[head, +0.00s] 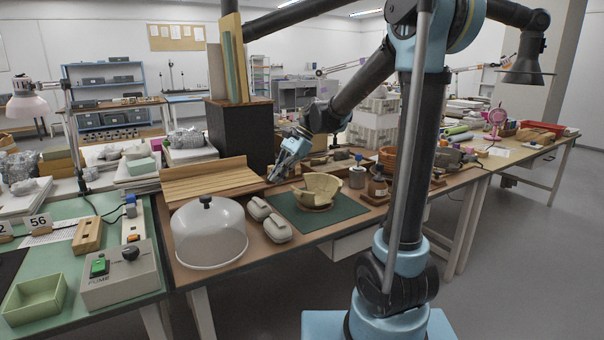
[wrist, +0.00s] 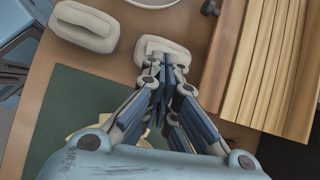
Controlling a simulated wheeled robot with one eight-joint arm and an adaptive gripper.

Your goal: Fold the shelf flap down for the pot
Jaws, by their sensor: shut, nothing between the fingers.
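The slatted wooden flap (head: 208,182) is at the back of the brown worktable, in front of a dark box; I cannot tell its exact angle. In the wrist view the slatted wood (wrist: 262,65) fills the right side, apart from the fingers. My gripper (head: 272,177) is shut and empty, pointing down just right of the flap; the wrist view shows its fingertips (wrist: 166,68) together near a cream pad. The cream pot (head: 320,188), with a broken, uneven rim, stands on a green mat (head: 345,208) to the right. In the wrist view my gripper mostly hides the pot.
Two cream pads (head: 269,215) lie between the pot and a clear dome (head: 208,232). The dark box (head: 240,135) rises behind the flap, with tall boards on top. Jars and a brown container (head: 388,160) stand right of the mat. A grey control box (head: 120,275) sits at left.

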